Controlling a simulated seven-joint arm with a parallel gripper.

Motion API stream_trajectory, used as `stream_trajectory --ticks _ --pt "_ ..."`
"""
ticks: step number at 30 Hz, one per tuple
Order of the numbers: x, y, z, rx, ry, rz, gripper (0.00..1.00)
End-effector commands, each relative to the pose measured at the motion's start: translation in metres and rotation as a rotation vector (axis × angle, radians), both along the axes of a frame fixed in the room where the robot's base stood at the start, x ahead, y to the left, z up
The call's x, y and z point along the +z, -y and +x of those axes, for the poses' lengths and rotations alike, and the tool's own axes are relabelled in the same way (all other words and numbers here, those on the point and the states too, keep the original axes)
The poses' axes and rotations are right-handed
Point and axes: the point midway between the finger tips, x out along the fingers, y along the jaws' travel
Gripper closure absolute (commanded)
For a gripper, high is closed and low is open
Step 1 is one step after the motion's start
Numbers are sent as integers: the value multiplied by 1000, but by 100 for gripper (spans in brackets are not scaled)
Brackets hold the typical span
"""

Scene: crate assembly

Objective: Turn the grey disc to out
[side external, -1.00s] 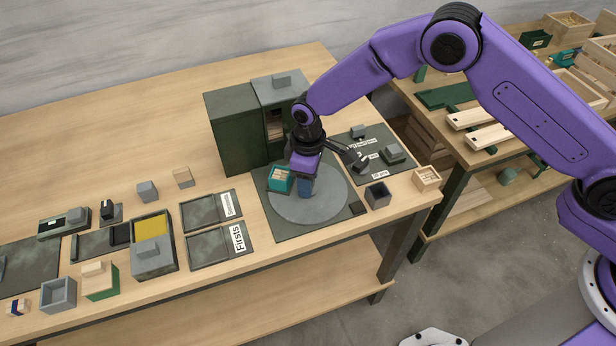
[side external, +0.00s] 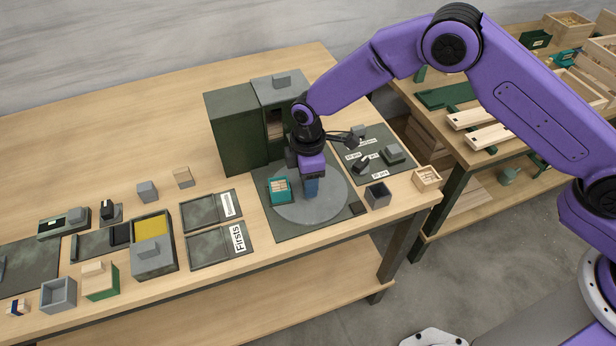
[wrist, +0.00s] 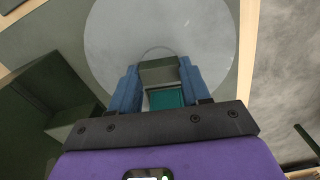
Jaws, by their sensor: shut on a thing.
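The grey disc (side external: 331,203) lies flat on a dark green board (side external: 278,231) at the table's front right. It fills the top of the wrist view (wrist: 205,35). My gripper (side external: 311,193) points down over the disc's middle. In the wrist view its blue fingers (wrist: 159,75) are shut on a grey-green block (wrist: 158,70) that stands up from the disc and looks like its knob. A teal crate (side external: 279,198) with pale pieces in it stands on the disc, left of my fingers. Something teal (wrist: 166,97) shows between the fingers in the wrist view. Any "out" mark is not readable.
A dark green cabinet (side external: 236,130) stands close behind the disc. A labelled board with grey blocks (side external: 393,153) lies to the right. A small dark box (side external: 378,194) and a wooden box (side external: 426,178) stand near the front right edge. Trays (side external: 207,246) lie to the left.

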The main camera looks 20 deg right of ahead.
Motion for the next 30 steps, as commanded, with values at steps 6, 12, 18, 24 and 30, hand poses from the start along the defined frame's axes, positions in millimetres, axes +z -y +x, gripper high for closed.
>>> stream_trajectory --ticks 6,12,18,24,30 --pt "2 -1 1 73 3 4 100" --pt "2 -1 1 113 3 4 100" --pt "2 -1 1 131 3 4 100" --pt "2 -1 1 134 3 4 100" --pt "2 -1 1 134 4 3 100"
